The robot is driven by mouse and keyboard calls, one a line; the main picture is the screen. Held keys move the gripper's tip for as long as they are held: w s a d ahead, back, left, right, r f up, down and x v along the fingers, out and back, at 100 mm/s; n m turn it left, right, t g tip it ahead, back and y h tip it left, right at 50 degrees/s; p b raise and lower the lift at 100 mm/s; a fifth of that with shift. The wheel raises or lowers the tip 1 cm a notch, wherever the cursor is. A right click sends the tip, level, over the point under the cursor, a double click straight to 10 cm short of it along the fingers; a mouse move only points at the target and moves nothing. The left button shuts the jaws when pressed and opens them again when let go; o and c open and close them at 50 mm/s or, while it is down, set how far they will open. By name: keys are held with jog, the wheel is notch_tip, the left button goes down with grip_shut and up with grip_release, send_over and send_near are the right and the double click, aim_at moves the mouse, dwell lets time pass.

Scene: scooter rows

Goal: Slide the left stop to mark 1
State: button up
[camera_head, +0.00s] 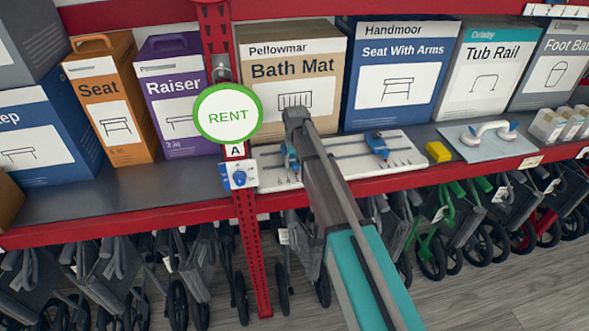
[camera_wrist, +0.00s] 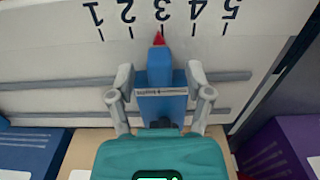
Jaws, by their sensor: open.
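The left stop (camera_head: 291,160) is a blue slider on a pale rail board (camera_head: 335,160) on the shelf. In the wrist view the left stop (camera_wrist: 160,80) has a red pointer at about mark 3. Numerals 1 to 5 appear upside down there, with mark 1 (camera_wrist: 97,18) at the left. My gripper (camera_wrist: 160,100) is open, with a finger on each side of the stop and small gaps visible. In the head view my gripper (camera_head: 294,125) is over the left stop and partly hides it. The right stop (camera_head: 377,146) is another blue slider on the board.
A red post with a RENT sign (camera_head: 228,115) and blue dial (camera_head: 239,177) is just left. A yellow block (camera_head: 438,152) lies at the right.

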jog(key=shift+f, duration=0.45)
grip_shut()
dwell(0.3)
